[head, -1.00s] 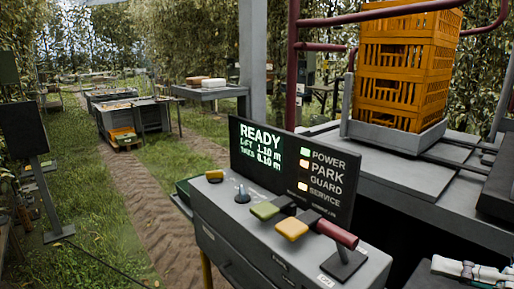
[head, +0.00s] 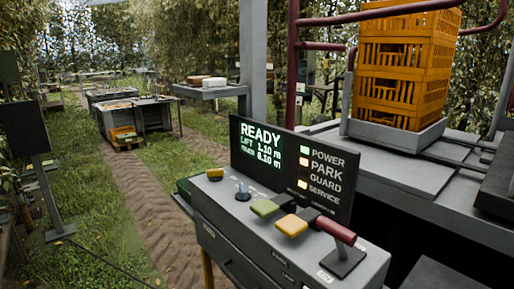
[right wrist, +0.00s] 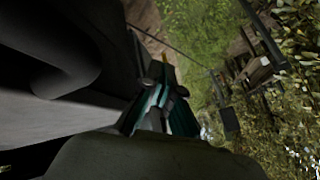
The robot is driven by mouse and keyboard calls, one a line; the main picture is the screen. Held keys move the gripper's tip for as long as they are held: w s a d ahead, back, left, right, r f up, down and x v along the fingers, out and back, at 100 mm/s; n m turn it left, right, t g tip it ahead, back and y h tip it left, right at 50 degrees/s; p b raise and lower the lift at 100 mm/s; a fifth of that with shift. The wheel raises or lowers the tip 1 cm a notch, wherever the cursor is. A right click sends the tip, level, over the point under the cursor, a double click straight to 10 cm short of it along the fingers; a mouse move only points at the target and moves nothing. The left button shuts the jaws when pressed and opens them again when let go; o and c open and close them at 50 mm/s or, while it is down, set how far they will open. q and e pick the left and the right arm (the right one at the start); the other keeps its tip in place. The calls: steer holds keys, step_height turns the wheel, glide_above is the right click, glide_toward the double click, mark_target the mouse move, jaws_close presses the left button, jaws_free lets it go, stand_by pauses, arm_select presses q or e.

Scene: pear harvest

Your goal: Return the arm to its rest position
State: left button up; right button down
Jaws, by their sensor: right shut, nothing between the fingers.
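My right gripper (right wrist: 164,96) shows in the right wrist view, with its dark and teal fingers together and nothing held between them. It is tilted in that picture, with grass and foliage beyond it. Neither gripper shows in the head view now. My left gripper is not seen in either view.
A grey control console (head: 290,262) with levers stands in front, its display (head: 290,165) reading READY. Orange crates (head: 405,70) are stacked on a grey platform (head: 390,165) at right. A dirt track (head: 145,210) and grass lie open at left. A dark panel on a post (head: 30,128) stands there.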

steer(key=s+a+f+n+g+h, duration=0.2)
steer(key=s+a+f+h, duration=0.15)
steer(key=s+f, duration=0.4)
step_height(320, 180, down, 24)
steer(key=s+g+h, duration=0.1)
steer(key=s+g, duration=0.1)
steer(key=s, duration=0.1)
steer(key=s+d+f, duration=0.3)
steer(key=s+f, duration=1.3)
steer(key=f, duration=0.1)
steer(key=shift+s+g, duration=0.2)
steer(key=shift+g, duration=0.2)
steer(key=shift+d+r, duration=0.1)
